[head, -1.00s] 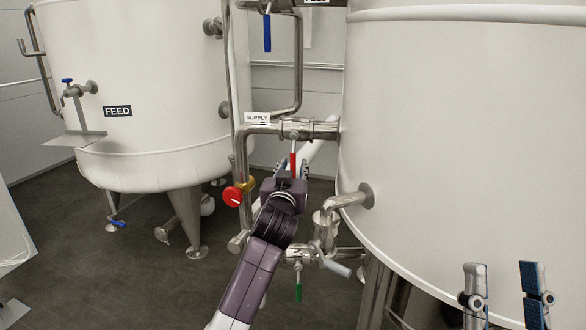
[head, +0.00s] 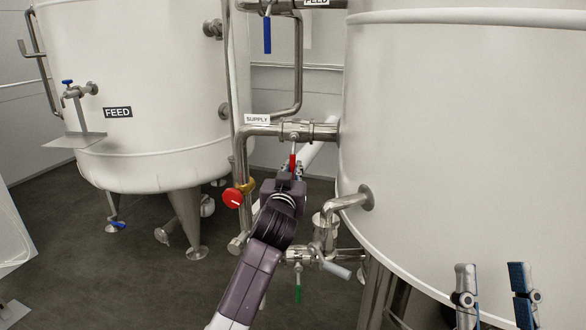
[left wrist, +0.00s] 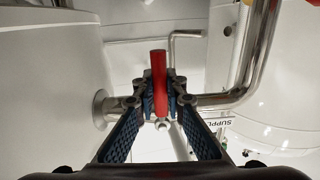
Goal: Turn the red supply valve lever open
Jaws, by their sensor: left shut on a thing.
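The red supply valve lever (head: 293,162) hangs down from the valve on the steel pipe by the SUPPLY label (head: 257,119). My left gripper (head: 291,172) comes up to it from below, and my wrist hides much of its fingers in the head view. In the left wrist view, the red lever (left wrist: 159,82) stands between the blue-padded fingers of my left gripper (left wrist: 161,96), which are shut on it. My right gripper (head: 493,268) is at the lower right of the head view, its two fingers apart with nothing between them.
A large white tank (head: 470,140) fills the right side, and a FEED tank (head: 150,70) stands at the left. A round red knob (head: 232,198), a blue lever (head: 267,35) and a green lever (head: 298,294) are nearby. Open floor lies at the lower left.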

